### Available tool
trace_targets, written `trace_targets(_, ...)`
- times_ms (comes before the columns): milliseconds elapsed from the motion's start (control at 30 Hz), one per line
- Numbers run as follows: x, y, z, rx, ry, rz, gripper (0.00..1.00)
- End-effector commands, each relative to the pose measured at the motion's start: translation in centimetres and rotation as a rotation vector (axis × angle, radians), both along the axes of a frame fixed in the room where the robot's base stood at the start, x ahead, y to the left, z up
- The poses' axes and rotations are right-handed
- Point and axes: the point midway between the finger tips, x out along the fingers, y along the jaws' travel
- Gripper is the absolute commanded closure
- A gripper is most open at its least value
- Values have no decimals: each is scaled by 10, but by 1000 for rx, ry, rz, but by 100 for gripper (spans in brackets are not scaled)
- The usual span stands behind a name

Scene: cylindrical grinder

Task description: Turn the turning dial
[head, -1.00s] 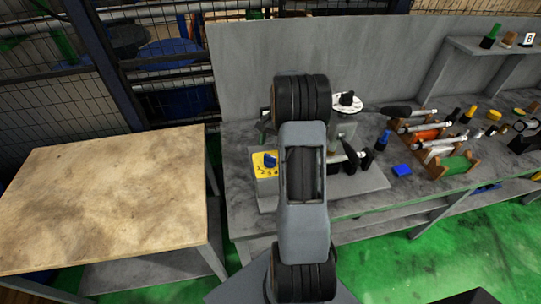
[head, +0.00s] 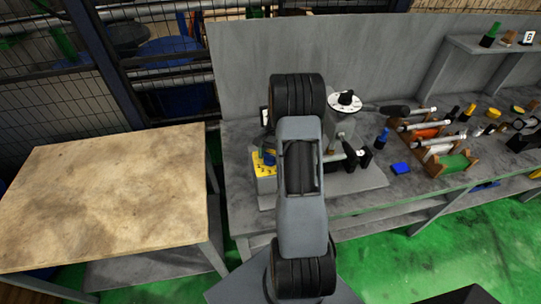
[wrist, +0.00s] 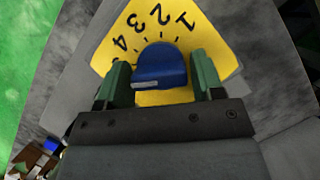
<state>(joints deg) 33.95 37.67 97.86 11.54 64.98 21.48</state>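The turning dial is a blue knob (wrist: 160,66) on a yellow plate (wrist: 208,42) marked with black numbers and tick marks. In the wrist view, my gripper (wrist: 161,63) has one green finger on each side of the knob. The fingers stand apart with narrow gaps beside the knob, and I see no clear grip. In the head view, the yellow plate (head: 259,169) is at the left end of the grinder, partly hidden by my arm. My gripper is hidden there.
A white dial disc with a black knob (head: 346,100) stands right of my arm. A blue block (head: 401,169) and a rack with a green front (head: 456,164) lie further right on the grey bench. A wooden-topped table (head: 110,190) stands at left.

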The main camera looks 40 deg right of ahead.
Motion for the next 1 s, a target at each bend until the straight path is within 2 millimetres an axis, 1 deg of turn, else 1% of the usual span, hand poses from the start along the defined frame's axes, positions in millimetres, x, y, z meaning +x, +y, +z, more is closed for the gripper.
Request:
trace_targets(33, 0, 0, 0, 0, 0, 0, 44)
trace_targets(300, 0, 0, 0, 0, 0, 0, 69)
trace_targets(333, 0, 0, 0, -1, 0, 0, 71)
trace_targets(567, 0, -1, -1, -1, -2, -144, 71)
trace_targets(800, 0, -1, 1, -2, -1, -151, 71)
trace_targets(833, 0, -1, 1, -2, -1, -151, 45)
trace_targets(1000, 0, -1, 1, -1, -1, -151, 29)
